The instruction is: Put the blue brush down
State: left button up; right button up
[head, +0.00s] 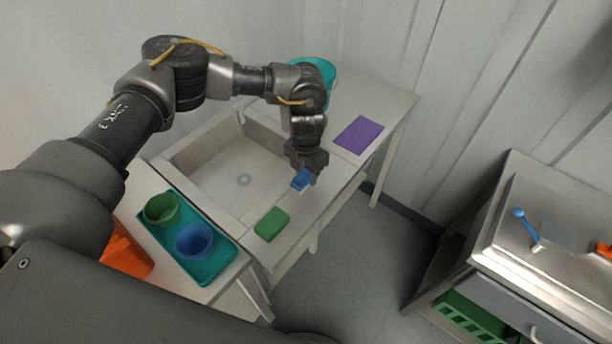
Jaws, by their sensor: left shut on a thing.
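My left gripper (309,167) is shut on the blue brush (300,181), a small blue block-like piece showing below the fingers. The gripper hides part of it. It is over the front ledge of the sink, between the green sponge-like block and the purple mat. I cannot tell whether the brush touches the ledge. My right gripper is not in view.
A green block (271,224) lies on the ledge. A purple mat (358,135) lies farther back. The sink basin (225,185) looks empty. A teal tray (222,262) holds a green cup (161,209) and a blue cup (194,241). A metal-topped cabinet (500,236) stands right.

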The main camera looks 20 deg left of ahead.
aim_at(307, 181)
pick_arm(q)
jog(key=shift+w+f, duration=0.3)
jog(key=shift+f, duration=0.05)
notch_tip(307, 181, down, 3)
jog(key=shift+r+p, duration=0.1)
jog(key=shift+p, duration=0.4)
jog(key=shift+f, duration=0.25)
jog(key=shift+f+b, duration=0.15)
jog(key=shift+b, duration=0.15)
jog(key=o, duration=1)
